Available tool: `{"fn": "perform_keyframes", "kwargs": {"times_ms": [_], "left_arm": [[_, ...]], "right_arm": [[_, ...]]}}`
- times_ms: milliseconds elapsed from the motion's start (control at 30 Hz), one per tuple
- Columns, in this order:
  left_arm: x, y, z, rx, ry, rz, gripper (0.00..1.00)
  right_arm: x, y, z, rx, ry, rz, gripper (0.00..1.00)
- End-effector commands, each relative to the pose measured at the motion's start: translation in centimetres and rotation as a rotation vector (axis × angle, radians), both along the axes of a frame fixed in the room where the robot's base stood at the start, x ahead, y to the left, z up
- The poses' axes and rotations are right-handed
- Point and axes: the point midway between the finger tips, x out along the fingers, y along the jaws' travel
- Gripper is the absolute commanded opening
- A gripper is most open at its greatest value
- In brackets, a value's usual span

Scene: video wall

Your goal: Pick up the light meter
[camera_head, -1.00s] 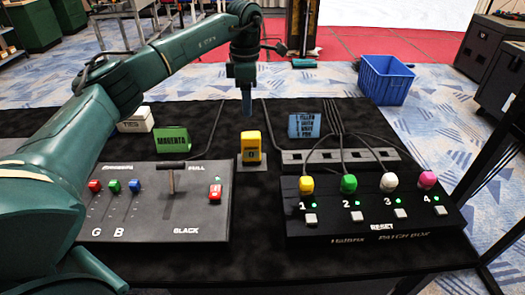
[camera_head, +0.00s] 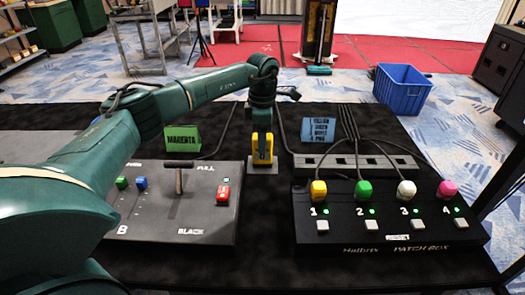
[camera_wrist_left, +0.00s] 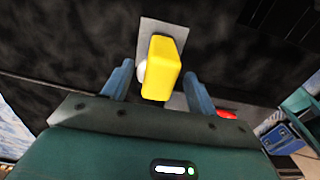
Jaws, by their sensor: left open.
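The yellow light meter (camera_head: 257,150) stands upright on a small grey plate (camera_head: 264,170) between the two control boxes. In the left wrist view the light meter (camera_wrist_left: 163,68) shows between the fingers, with a white round part on its left side. My left gripper (camera_head: 262,140) comes down over the light meter and hides part of it in the head view. In the wrist view the left gripper's (camera_wrist_left: 158,85) blue fingers are open on either side of the light meter, with a gap visible on each side. My right gripper is not in view.
A fader box (camera_head: 190,225) with a T-handle stands left of the light meter. A patch box (camera_head: 390,225) with several coloured plugs stands to the right. A green MAGENTA card (camera_head: 182,138), a blue card (camera_head: 318,130) and a grey strip (camera_head: 350,162) lie nearby.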

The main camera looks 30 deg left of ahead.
Motion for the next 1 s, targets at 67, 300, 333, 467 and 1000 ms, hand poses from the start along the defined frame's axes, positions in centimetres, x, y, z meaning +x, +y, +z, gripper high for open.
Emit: {"fn": "perform_keyframes", "kwargs": {"times_ms": [67,300,333,467,1000], "left_arm": [[-0.1,0.0,-1.5,0.001,0.003,0.001,0.58],[0.0,0.0,-3.2,0.001,0.001,0.0,0.58],[0.0,0.0,-3.1,0.001,0.001,0.0,0.58],[0.0,0.0,-3.1,0.001,0.001,0.0,0.55],[0.0,0.0,-3.1,0.0,0.0,0.001,0.11]], "right_arm": [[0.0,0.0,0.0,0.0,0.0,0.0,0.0],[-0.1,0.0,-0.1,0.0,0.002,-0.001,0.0],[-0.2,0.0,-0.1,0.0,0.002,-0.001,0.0],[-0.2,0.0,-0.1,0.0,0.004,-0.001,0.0],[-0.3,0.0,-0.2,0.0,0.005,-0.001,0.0]]}}
